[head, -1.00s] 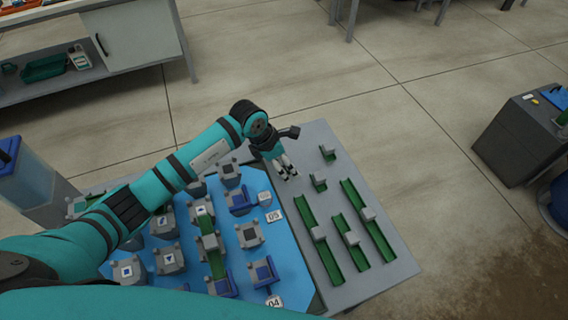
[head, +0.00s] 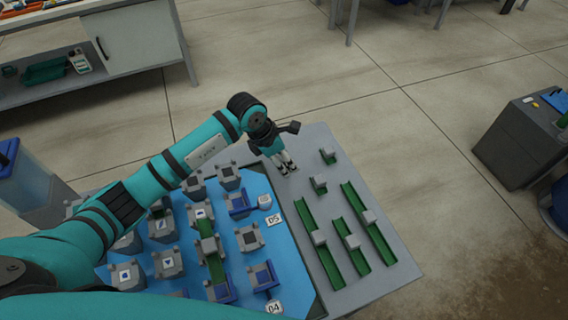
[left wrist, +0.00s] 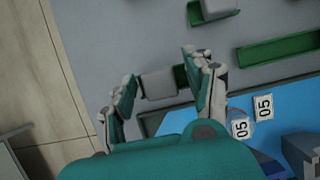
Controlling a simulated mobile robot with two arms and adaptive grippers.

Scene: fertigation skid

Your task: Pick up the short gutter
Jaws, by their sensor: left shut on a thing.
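My left gripper (head: 285,168) is down at the far left part of the grey board, with its fingers pointing at the surface. In the left wrist view, the gripper (left wrist: 160,72) has its fingers on either side of a short gutter (left wrist: 159,84), a small green channel with a grey block on it, and is shut on it. In the head view the fingers mostly hide this piece. Two other short gutter pieces (head: 328,155) (head: 319,184) lie to the right of the gripper. My right gripper is in neither view.
Long green gutters (head: 319,245) with grey blocks lie on the grey board (head: 385,284). A blue panel (head: 284,252) with several grey sockets and number tags is left of them. A dark grey cabinet (head: 508,150) stands apart at right.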

